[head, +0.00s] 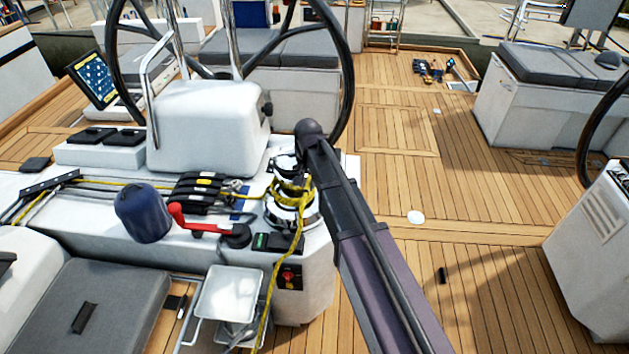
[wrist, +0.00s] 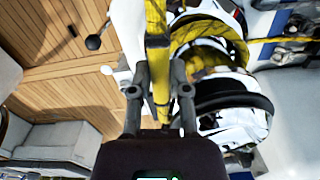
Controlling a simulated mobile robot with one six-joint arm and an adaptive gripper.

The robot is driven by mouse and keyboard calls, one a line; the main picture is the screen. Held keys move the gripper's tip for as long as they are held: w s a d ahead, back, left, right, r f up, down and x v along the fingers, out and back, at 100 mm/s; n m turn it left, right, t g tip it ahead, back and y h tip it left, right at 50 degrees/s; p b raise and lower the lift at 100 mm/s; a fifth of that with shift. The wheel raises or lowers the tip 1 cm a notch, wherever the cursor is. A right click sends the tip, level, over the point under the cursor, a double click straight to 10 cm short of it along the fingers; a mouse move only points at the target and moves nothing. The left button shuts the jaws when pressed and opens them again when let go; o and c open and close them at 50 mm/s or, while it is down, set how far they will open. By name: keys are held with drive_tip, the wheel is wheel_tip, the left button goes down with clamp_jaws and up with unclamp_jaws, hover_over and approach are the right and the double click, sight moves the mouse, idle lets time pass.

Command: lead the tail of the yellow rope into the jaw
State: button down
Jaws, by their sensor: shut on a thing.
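The yellow rope (head: 270,285) is wound around the chrome winch (head: 290,213), and a length hangs from it down the front of the console. In the wrist view my gripper (wrist: 160,98) is shut on the yellow rope (wrist: 157,45), which runs between its two fingers. The winch (wrist: 232,128) is right beside the fingers there, with yellow turns on its drum and a dark curved rim (wrist: 240,98). I cannot tell whether the held rope touches the jaw. In the head view my arm hides the gripper.
A red-handled lever (head: 190,222), black rope clutches (head: 200,190) and a dark blue cylinder (head: 143,213) stand left of the winch. A steering wheel (head: 345,75) rises behind it. A white tray (head: 226,295) is below. The teak deck (head: 465,205) to the right is mostly clear.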

drive_tip(key=shift+a, duration=0.1)
idle(0.3)
drive_tip(key=shift+s+a+m, duration=0.3)
drive_tip(key=shift+a+m, duration=0.25)
drive_tip(key=shift+m, duration=0.15)
drive_tip(key=shift+s+a+m, duration=0.25)
drive_tip(key=shift+a+m, duration=0.25)
drive_tip(key=shift+m, duration=0.2)
drive_tip(key=shift+s+a+m, duration=0.25)
drive_tip(key=shift+a+m, duration=0.85)
drive_tip(key=shift+a, duration=0.05)
drive_tip(key=c, duration=0.5)
unclamp_jaws()
drive_tip(key=o, duration=0.5)
